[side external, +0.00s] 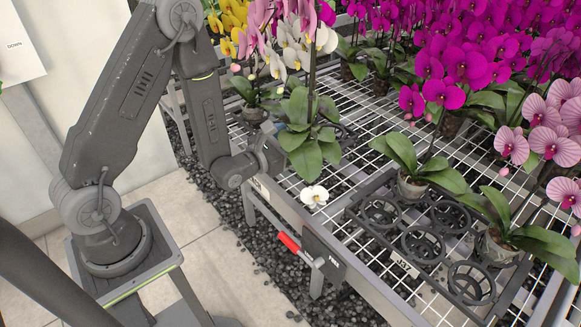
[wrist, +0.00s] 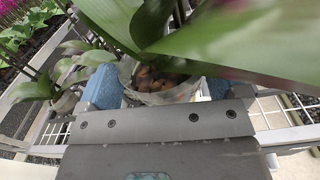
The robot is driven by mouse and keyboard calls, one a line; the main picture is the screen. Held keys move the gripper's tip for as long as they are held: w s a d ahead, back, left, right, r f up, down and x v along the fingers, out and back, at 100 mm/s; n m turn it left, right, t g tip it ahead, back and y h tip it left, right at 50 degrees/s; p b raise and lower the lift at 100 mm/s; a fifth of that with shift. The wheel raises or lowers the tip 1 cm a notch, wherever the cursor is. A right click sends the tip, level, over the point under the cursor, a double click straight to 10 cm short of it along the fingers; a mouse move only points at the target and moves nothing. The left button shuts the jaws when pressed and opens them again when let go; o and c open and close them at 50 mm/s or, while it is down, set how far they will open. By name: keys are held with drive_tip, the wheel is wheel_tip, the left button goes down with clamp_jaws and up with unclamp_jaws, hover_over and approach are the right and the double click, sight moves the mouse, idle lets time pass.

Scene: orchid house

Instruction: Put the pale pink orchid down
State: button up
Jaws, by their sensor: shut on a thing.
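My gripper (side external: 272,150) is at the near edge of the wire bench, beside an orchid with broad green leaves (side external: 308,135). In the wrist view its blue-padded jaws (wrist: 160,92) are shut on the clear pot (wrist: 158,82) of this orchid, with brown bark inside. The plant looks upright. Its stem rises into overlapping pale pink (side external: 264,14) and white blooms; which blooms are its own is hard to tell. Leaves hide the pot in the side view, so I cannot tell whether its base touches the bench.
A black rack of ring holders (side external: 423,244) is at the right, with several empty rings and potted orchids (side external: 412,186) and (side external: 498,246). A loose white bloom (side external: 314,195) lies near the bench edge. A red-handled lever (side external: 288,242) sticks out in front. Magenta orchids (side external: 470,50) crowd the back.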

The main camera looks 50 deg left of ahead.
drive_tip(key=shift+s+f, duration=0.25)
drive_tip(key=w+d+r+n+y, duration=0.1)
drive_tip(key=w+d, duration=0.3)
drive_tip(key=d, duration=0.6)
drive_tip(key=w+d+n+y, duration=0.1)
drive_tip(key=w+d, duration=0.4)
drive_tip(key=d, duration=0.5)
drive_tip(key=w+d+r+n+y, duration=0.15)
drive_tip(key=w+d, duration=0.25)
drive_tip(key=d, duration=0.6)
drive_tip(key=s+d+f+n+g+y, duration=0.2)
drive_tip(key=d+n+y, duration=0.1)
drive_tip(key=d+y, duration=0.2)
drive_tip(key=shift+m, duration=0.25)
drive_tip(key=f, duration=1)
drive_tip(key=shift+w+d, duration=0.1)
drive_tip(key=shift+d, duration=0.1)
drive_tip(key=shift+f, duration=0.5)
drive_tip(key=shift+f, duration=0.2)
drive_tip(key=o, duration=1)
drive_tip(key=shift+f+g, duration=0.2)
drive_tip(key=shift+g, duration=0.1)
